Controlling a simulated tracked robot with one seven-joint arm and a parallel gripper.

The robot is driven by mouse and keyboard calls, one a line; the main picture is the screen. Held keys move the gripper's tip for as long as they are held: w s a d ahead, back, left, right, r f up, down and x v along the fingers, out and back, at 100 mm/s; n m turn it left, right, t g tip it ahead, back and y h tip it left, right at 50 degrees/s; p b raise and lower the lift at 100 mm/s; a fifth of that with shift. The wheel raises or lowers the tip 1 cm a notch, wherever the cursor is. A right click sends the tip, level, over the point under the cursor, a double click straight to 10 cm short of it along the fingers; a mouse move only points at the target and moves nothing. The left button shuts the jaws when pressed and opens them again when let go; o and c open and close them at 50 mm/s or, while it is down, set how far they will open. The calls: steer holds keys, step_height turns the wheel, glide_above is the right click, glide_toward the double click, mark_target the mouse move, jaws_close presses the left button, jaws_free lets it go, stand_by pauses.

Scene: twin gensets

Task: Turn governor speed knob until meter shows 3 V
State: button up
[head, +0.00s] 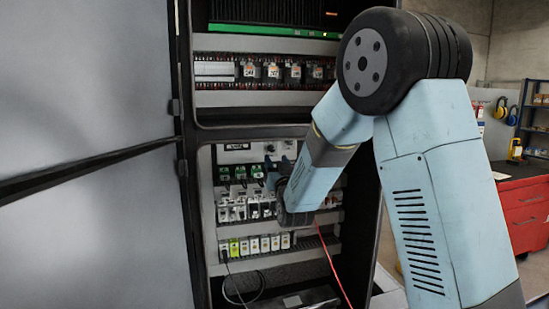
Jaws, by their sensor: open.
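My gripper (278,163) reaches into the open cabinet (202,185), with its two fingers apart and pointing at the upper panel strip. Small round knobs (270,148) sit on that strip just above the fingertips. Which of them is the governor speed knob is too small to tell, and I cannot tell whether a finger touches one. No meter reading can be made out in the head view. My wrist and forearm cover the right part of the lower cabinet rows.
The grey cabinet door (85,150) stands open at the left. A red cable (333,268) hangs at the lower right. A red tool cabinet (522,205) stands far right.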

steer(key=v, duration=0.9)
steer(key=shift+f, duration=0.1)
steer(key=shift+d, duration=0.1)
steer(key=s+d+r+m+g+h, duration=0.1)
steer(key=s+d+g+h, duration=0.1)
steer(key=s+d+g, duration=0.3)
steer(key=s+d+r+g+h, duration=0.1)
steer(key=s+d+g, duration=0.2)
steer(key=d, duration=0.4)
steer(key=s+d+f+g+h, duration=0.1)
steer(key=s+d+g, duration=0.3)
steer(key=s, duration=0.8)
steer(key=s+d+f+g+h, duration=0.1)
steer(key=s+d+g, duration=0.3)
steer(key=s, duration=0.9)
steer(key=shift+d+m, duration=0.4)
steer(key=shift+d, duration=0.3)
